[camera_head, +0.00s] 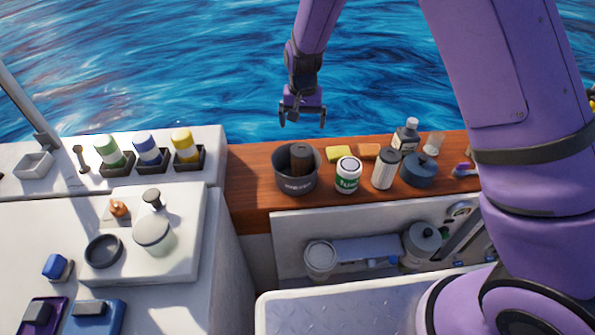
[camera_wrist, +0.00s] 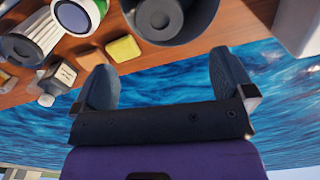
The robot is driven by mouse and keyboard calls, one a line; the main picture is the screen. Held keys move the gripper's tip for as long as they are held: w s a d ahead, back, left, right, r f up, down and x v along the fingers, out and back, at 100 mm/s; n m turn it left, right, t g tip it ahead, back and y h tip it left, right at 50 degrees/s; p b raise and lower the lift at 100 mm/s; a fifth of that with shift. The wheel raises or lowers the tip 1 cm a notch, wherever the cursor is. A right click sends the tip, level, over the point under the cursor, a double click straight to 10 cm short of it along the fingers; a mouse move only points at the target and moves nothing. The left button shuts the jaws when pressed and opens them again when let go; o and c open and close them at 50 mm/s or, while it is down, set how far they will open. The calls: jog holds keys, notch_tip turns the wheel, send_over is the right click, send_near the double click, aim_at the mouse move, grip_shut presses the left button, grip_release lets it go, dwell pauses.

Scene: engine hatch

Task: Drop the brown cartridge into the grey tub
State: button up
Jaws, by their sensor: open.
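The brown cartridge (camera_head: 301,160) stands inside the dark grey tub (camera_head: 297,186) on the wooden counter, its top near the level of the rim. In the wrist view the cartridge (camera_wrist: 158,17) shows as a dark round end within the tub (camera_wrist: 201,24) at the top edge. My gripper (camera_head: 302,122) is open and empty, raised above and behind the tub against the water. In the wrist view its two fingers (camera_wrist: 166,78) are spread wide with nothing between them.
Right of the tub on the counter (camera_head: 250,190) stand a white-green can (camera_head: 348,174), a white canister (camera_head: 385,169), yellow (camera_head: 338,153) and orange (camera_head: 369,151) blocks, a dark bottle (camera_head: 406,135) and a blue pot (camera_head: 419,170). Coloured bottles in holders stand at left.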

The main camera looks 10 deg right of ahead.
jog(key=shift+r, duration=1.9)
jog(key=s+d+r+t, duration=0.1)
jog(key=s+d+r, duration=0.3)
jog(key=r, duration=0.3)
jog(key=s+d+r+y, duration=0.1)
jog(key=s+d+r, duration=0.35)
jog(key=r, duration=0.25)
jog(key=s+d+r+t, duration=0.1)
jog(key=s+d+r, duration=0.2)
jog(key=d+r, duration=0.35)
jog(key=s+d+r+t, duration=0.1)
jog(key=s+d+r, duration=0.1)
jog(key=s, duration=0.5)
jog(key=s+d+r+n+t, duration=0.1)
jog(key=s+d+r, duration=0.1)
jog(key=s, duration=0.6)
jog(key=s+d+r+t+h, duration=0.1)
jog(key=s+d+r, duration=0.2)
jog(key=s, duration=0.4)
jog(key=shift+s+d+n, duration=0.2)
jog(key=shift+n, duration=0.2)
